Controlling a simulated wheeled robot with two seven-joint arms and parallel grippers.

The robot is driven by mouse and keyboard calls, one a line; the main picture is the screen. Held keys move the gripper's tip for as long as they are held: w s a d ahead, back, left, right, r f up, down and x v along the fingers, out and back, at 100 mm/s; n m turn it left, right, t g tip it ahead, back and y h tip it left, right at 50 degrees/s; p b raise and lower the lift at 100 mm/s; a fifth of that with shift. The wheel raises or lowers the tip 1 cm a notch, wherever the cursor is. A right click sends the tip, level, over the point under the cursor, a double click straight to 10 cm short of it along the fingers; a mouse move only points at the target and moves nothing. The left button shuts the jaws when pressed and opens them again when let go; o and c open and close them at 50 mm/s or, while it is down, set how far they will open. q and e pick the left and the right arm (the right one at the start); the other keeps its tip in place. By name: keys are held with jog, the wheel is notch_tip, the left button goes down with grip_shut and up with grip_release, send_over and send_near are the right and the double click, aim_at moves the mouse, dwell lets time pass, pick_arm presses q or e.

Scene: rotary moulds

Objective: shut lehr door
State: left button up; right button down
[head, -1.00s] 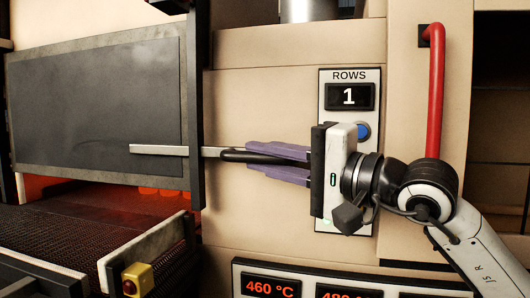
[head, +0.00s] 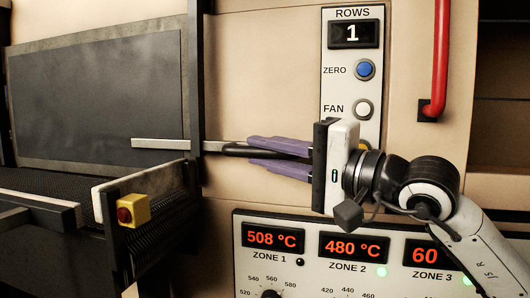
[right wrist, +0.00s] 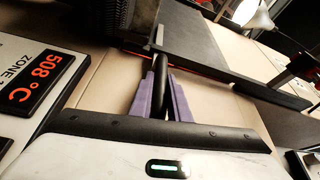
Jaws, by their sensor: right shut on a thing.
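The lehr door (head: 95,95) is a dark grey panel in a paler frame at the left of the head view. Its lower edge is down close to the mesh belt, and no glowing opening shows below it there. A pale bar (head: 160,144) runs from the door to a dark handle (head: 235,150). My right gripper (head: 250,148) has its purple fingers closed around this handle. The right wrist view shows the handle (right wrist: 161,95) between the fingers, the door (right wrist: 215,45) beyond, and a thin red line at its edge. My left gripper is not in view.
A dark upright post (head: 196,90) stands beside the door. A yellow box with a red button (head: 125,215) sits at the belt's end. A zone temperature panel (head: 350,275) is below my right arm, the ROWS panel (head: 352,75) behind it, and a red rail (head: 436,60) right.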

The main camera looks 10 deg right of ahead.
jog(key=c, duration=1.7)
grip_release()
jog(key=shift+f+g, duration=0.3)
jog(key=shift+f, duration=0.2)
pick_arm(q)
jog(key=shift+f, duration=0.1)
pick_arm(e)
jog(key=shift+r, duration=0.15)
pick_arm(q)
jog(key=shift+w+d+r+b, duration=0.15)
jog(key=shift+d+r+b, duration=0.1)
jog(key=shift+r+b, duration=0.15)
pick_arm(e)
jog(key=shift+v, duration=5.15)
jog(key=shift+a, duration=0.1)
